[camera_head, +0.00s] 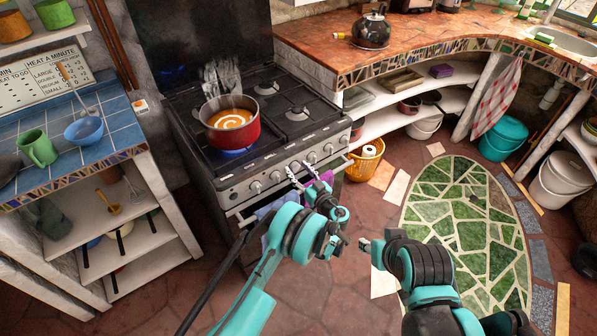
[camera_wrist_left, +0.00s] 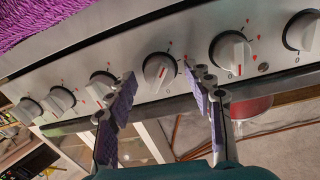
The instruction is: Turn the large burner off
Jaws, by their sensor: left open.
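The stove (camera_head: 240,178) has a row of round knobs along its front panel. A red pot (camera_head: 245,137) of orange soup with a pale swirl steams on its front left burner. A blue flame (camera_head: 232,152) shows under the pot. My left gripper (camera_head: 303,171) is open at the front panel. In the left wrist view, the fingertips of my left gripper (camera_wrist_left: 160,76) lie on either side of one knob (camera_wrist_left: 158,66), with gaps visible; contact cannot be told. My right gripper (camera_head: 368,246) is over the floor, away from the stove; its fingers are too unclear to judge.
A blue tiled counter (camera_head: 70,165) with a green mug (camera_head: 38,149) and blue bowl (camera_head: 84,131) stands left. A curved counter with a kettle (camera_head: 372,30) runs right. A yellow basket (camera_head: 366,160) stands beside the stove. A green mosaic (camera_head: 470,225) covers open floor.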

